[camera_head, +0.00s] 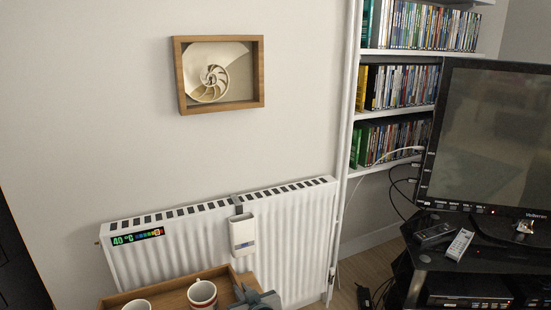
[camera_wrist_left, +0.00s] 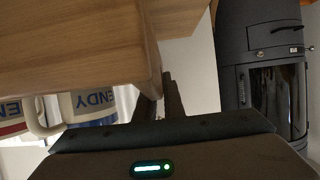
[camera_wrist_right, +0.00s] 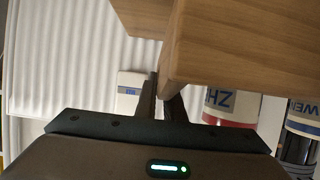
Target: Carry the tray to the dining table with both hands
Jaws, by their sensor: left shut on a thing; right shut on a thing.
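The wooden tray (camera_head: 168,287) shows at the bottom of the head view, its near part cut off. A white mug with a red band (camera_head: 202,294) stands in it, beside another white mug (camera_head: 137,305) cut by the frame edge. My right gripper (camera_head: 248,291) is at the tray's right side. In the right wrist view its fingers (camera_wrist_right: 163,98) are shut on the wooden tray edge (camera_wrist_right: 240,45). My left gripper (camera_wrist_left: 173,92) shows only in the left wrist view, shut on the tray's other edge (camera_wrist_left: 80,50). Lettered mugs (camera_wrist_left: 88,106) show beside the tray there.
A white radiator (camera_head: 290,240) stands along the wall just beyond the tray. A television (camera_head: 490,140) on a black stand (camera_head: 430,285) is to the right, with DVD shelves (camera_head: 400,85) behind. A dark stove (camera_wrist_left: 262,70) shows in the left wrist view.

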